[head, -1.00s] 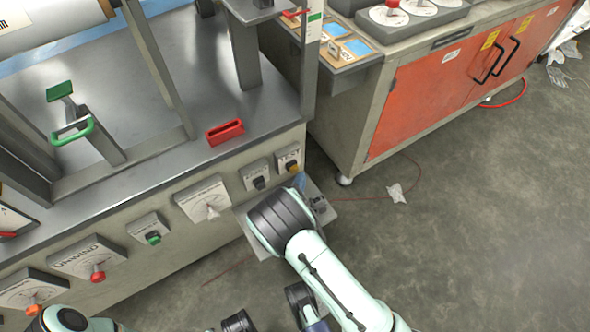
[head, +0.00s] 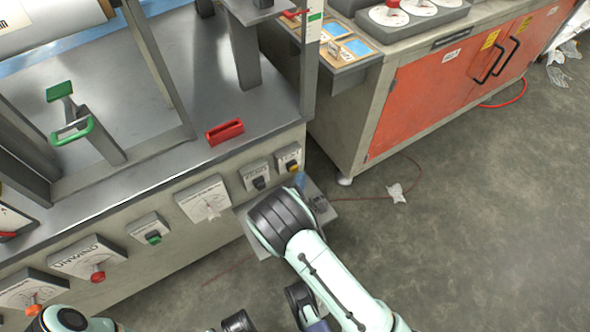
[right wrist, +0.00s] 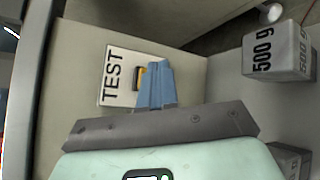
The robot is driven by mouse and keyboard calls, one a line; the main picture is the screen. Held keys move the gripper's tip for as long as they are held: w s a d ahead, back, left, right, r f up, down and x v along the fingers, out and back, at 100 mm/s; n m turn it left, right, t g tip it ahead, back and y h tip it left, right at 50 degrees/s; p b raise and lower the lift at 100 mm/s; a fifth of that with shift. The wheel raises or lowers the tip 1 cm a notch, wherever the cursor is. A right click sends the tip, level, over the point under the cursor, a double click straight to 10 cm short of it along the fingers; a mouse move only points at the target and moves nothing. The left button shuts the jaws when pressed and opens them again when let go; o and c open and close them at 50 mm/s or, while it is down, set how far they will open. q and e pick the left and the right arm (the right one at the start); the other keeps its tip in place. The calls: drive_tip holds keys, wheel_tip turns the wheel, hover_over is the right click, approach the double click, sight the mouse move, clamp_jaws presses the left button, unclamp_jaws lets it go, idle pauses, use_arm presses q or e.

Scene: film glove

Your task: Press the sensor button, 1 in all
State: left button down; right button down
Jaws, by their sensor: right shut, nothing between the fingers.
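A yellow button (head: 292,165) sits on a small plate at the right end of the machine's front panel. In the right wrist view this plate (right wrist: 116,64) reads TEST, and the yellow button (right wrist: 138,76) is partly hidden behind my fingers. I can read no "sensor" label. My right gripper (right wrist: 158,66) is shut and empty, its blue fingertips just in front of the plate beside the button. Whether they touch it I cannot tell. In the head view the right gripper (head: 300,180) is mostly hidden by my wrist. My left gripper is out of view.
A grey 500 g weight (right wrist: 278,55) is right of my fingers. An orange cabinet (head: 430,95) stands to the right.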

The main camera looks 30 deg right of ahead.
drive_tip(key=shift+w, duration=0.1)
drive_tip(key=shift+w, duration=0.3)
drive_tip(key=shift+w+a, duration=0.1)
drive_tip(key=shift+w, duration=0.35)
idle(0.7)
drive_tip(key=shift+s, duration=0.15)
drive_tip(key=shift+s+p, duration=0.65)
drive_tip(key=shift+s, duration=0.1)
drive_tip(key=s, duration=0.1)
drive_tip(key=s+p, duration=0.1)
drive_tip(key=s, duration=0.1)
drive_tip(key=s+p, duration=0.1)
drive_tip(key=s, duration=0.1)
drive_tip(key=shift+d, duration=0.25)
